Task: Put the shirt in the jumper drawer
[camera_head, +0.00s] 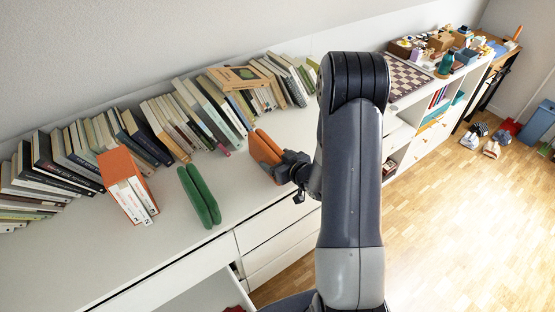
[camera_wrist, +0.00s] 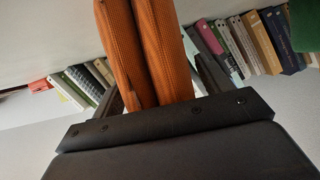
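An orange ribbed folded garment (camera_head: 266,149), which may be the shirt, stands on edge on the white dresser top. My gripper (camera_head: 287,172) is at its near right end. In the wrist view the garment (camera_wrist: 145,50) lies between the two fingers (camera_wrist: 160,85) and reaches close to the palm. Whether the fingers press on it is unclear. A green folded garment (camera_head: 199,196) stands on edge farther left, apart from my gripper. An open white drawer (camera_head: 205,294) shows at the bottom edge, with a bit of red cloth (camera_head: 235,309); most of its inside is out of view.
A row of books (camera_head: 150,133) lines the wall behind the garments. Shut drawers (camera_head: 270,228) are below the dresser top. A chessboard (camera_head: 407,78) lies at right. The dresser top's front left is clear.

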